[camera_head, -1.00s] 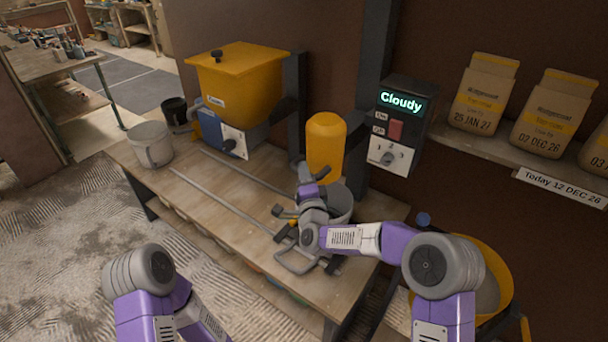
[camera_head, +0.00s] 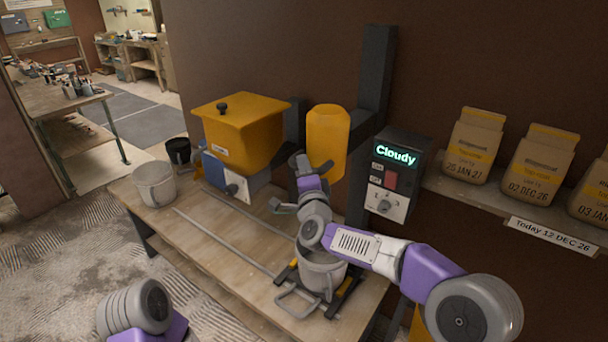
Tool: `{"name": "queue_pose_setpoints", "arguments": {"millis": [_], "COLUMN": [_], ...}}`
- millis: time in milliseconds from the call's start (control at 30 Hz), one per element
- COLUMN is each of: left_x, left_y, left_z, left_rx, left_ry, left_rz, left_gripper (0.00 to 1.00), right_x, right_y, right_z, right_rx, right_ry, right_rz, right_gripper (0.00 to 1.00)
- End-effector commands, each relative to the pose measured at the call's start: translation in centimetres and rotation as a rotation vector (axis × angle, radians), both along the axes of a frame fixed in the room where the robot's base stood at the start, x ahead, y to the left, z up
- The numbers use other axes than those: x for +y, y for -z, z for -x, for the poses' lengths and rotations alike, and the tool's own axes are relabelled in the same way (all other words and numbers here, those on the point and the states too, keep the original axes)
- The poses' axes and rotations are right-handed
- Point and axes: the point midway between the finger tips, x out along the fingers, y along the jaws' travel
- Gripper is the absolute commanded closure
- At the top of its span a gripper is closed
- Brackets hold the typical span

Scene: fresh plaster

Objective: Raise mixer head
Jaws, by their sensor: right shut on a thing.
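The mixer head (camera_head: 327,138) is a yellow rounded cylinder on a dark upright post (camera_head: 376,85), raised above the bench. My right gripper (camera_head: 299,164) is at the lower left of the head, shut on what looks like its handle, which is mostly hidden by the gripper. A grey bucket (camera_head: 318,279) stands below on a dark base with yellow parts, partly covered by my right forearm. Any paddle under the head is hidden by my arm. My left gripper is out of view; only a left arm link shows at the bottom left.
A control box (camera_head: 391,178) reading "Cloudy" is right of the post. A yellow hopper (camera_head: 240,135) and a light grey bucket (camera_head: 155,185) stand on the bench (camera_head: 190,228) at left. Dated bags (camera_head: 474,145) line the right shelf. The bench's middle holds thin rails.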

Motion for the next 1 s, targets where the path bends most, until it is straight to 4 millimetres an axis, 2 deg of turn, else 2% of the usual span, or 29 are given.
{"name": "queue_pose_setpoints", "arguments": {"millis": [33,333,367,467,500,833,1000], "left_x": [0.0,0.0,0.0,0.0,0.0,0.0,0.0], "left_y": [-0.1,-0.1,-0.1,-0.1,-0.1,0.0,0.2], "left_z": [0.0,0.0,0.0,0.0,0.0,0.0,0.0], "left_rx": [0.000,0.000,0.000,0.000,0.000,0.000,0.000], "left_ry": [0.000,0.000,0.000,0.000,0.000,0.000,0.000], "left_rz": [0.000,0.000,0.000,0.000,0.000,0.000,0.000], "left_gripper": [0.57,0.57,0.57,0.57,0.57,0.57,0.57], "right_x": [0.0,-0.1,-0.1,0.0,0.0,0.0,-0.3], "right_y": [-0.8,-1.1,-1.1,-1.1,-1.0,-0.6,-0.4], "right_z": [0.0,0.1,0.1,0.1,0.1,0.2,1.6], "right_rx": [-0.013,-0.019,-0.020,-0.019,-0.018,-0.009,-0.009], "right_ry": [0.001,0.002,0.002,0.002,0.002,0.001,0.001], "right_rz": [-0.002,-0.003,-0.003,-0.003,-0.002,-0.001,-0.001], "right_gripper": [1.00,1.00,0.69,0.54,0.52,0.52,0.52]}}
